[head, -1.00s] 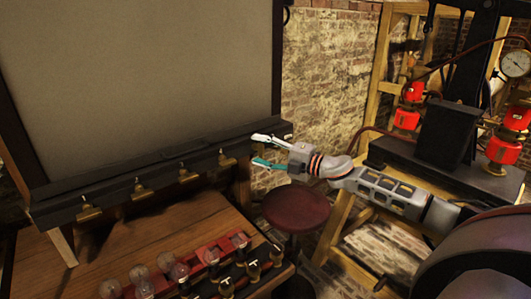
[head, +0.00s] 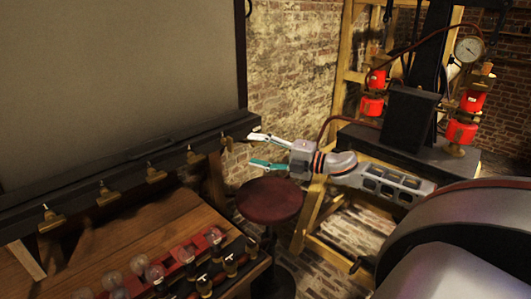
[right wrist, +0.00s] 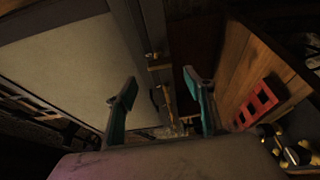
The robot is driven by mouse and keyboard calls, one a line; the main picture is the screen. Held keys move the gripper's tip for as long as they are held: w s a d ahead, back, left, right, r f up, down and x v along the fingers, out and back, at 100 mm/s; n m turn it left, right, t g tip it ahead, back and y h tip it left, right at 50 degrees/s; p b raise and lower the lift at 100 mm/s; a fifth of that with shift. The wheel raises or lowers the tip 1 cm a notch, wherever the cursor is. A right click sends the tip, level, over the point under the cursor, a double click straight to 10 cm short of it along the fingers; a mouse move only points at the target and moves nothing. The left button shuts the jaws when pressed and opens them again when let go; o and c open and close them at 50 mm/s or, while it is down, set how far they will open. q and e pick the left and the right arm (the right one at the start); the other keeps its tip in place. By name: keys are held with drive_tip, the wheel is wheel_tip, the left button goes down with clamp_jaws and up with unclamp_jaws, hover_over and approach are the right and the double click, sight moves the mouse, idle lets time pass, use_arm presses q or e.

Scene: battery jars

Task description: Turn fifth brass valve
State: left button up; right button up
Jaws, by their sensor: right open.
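A dark ledge (head: 120,172) under a large pale panel carries a row of several brass valves with small handles. The rightmost, fifth valve (head: 226,142) is at the ledge's right end; the fourth valve (head: 195,157) is left of it. My right gripper (head: 257,151) is open and empty, just right of the fifth valve, its teal-padded fingers pointing left at the ledge and apart from the valve. In the right wrist view, a brass valve (right wrist: 167,93) shows between the open fingers of the right gripper (right wrist: 162,103), farther off. My left gripper is not seen.
A wooden table (head: 165,228) below the ledge holds a red rack (head: 190,248) with glass bulbs and black-and-brass terminals. A round red stool (head: 268,201) stands below my right gripper. A wooden frame with red jars (head: 461,132) and a gauge (head: 468,48) stands at right.

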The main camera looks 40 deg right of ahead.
drive_tip(key=shift+v, duration=1.15)
